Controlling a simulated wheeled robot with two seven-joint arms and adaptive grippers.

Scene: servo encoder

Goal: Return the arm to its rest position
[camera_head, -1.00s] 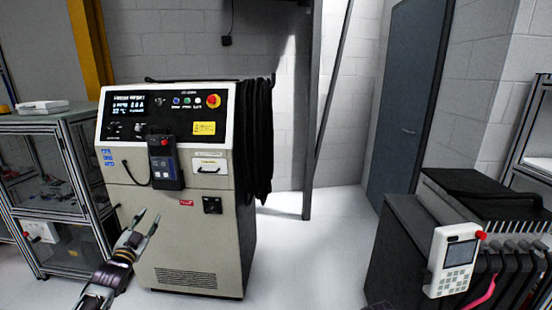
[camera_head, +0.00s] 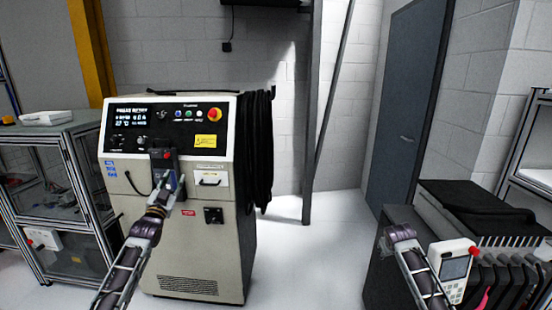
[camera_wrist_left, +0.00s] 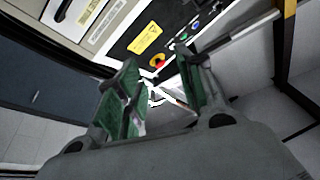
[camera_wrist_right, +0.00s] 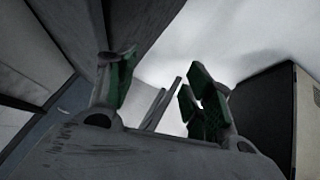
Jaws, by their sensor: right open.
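My left arm reaches up in the head view. Its gripper (camera_head: 167,188) is in front of the beige control cabinet (camera_head: 215,245), overlapping the lower part of a dark handheld unit (camera_head: 163,158) on its front. In the left wrist view the left fingers (camera_wrist_left: 158,92) stand apart with nothing held between them. I cannot tell whether they touch the cabinet. My right arm rises at the lower right of the head view, its gripper (camera_head: 388,243) partly hidden by its wrist. In the right wrist view its fingers (camera_wrist_right: 158,85) are apart and empty.
A white teach pendant (camera_head: 453,268) with a red button stands close to the right of my right arm, by a dark cabinet (camera_head: 400,215). A framed glass cabinet (camera_head: 75,185) is at left. Clear floor (camera_head: 310,255) lies in the middle.

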